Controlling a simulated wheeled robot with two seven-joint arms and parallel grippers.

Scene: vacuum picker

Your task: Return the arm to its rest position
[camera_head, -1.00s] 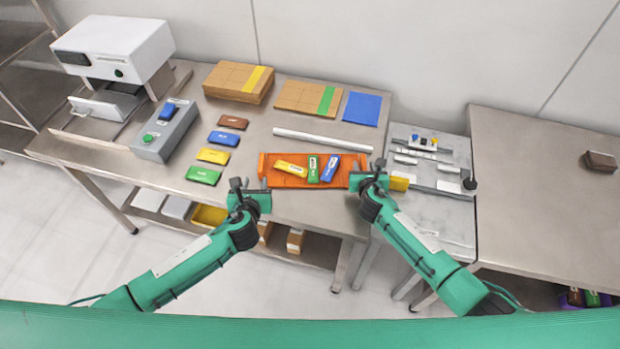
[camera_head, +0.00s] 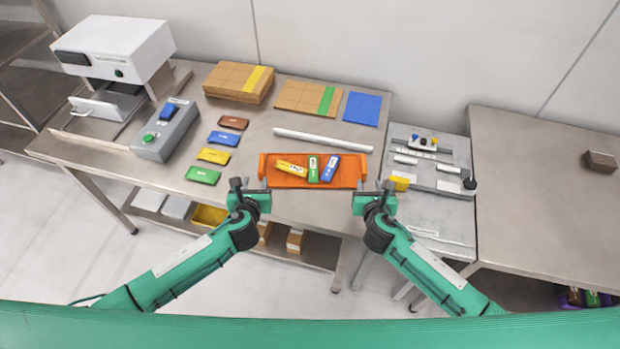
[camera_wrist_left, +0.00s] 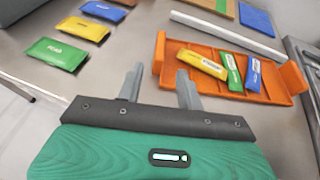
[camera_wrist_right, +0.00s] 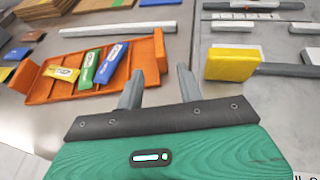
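My left gripper (camera_head: 251,185) is at the front left corner of the orange tray. Its fingers (camera_wrist_left: 160,88) are apart with nothing between them in the left wrist view. My right gripper (camera_head: 373,185) is at the tray's front right corner, also open and empty; its fingers (camera_wrist_right: 159,88) show apart in the right wrist view. The orange tray (camera_head: 283,182) lies on the steel table. It holds a yellow packet (camera_head: 291,168), a green packet (camera_head: 313,169) and a blue packet (camera_head: 330,169). Both grippers appear clear of the tray.
A yellow block (camera_head: 400,183) on the grey fixture board (camera_head: 440,205) is close to my right gripper. A white bar (camera_head: 320,140) lies behind the tray. Several packets, including a green one (camera_head: 203,175), and a grey button box (camera_head: 165,131) stand left.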

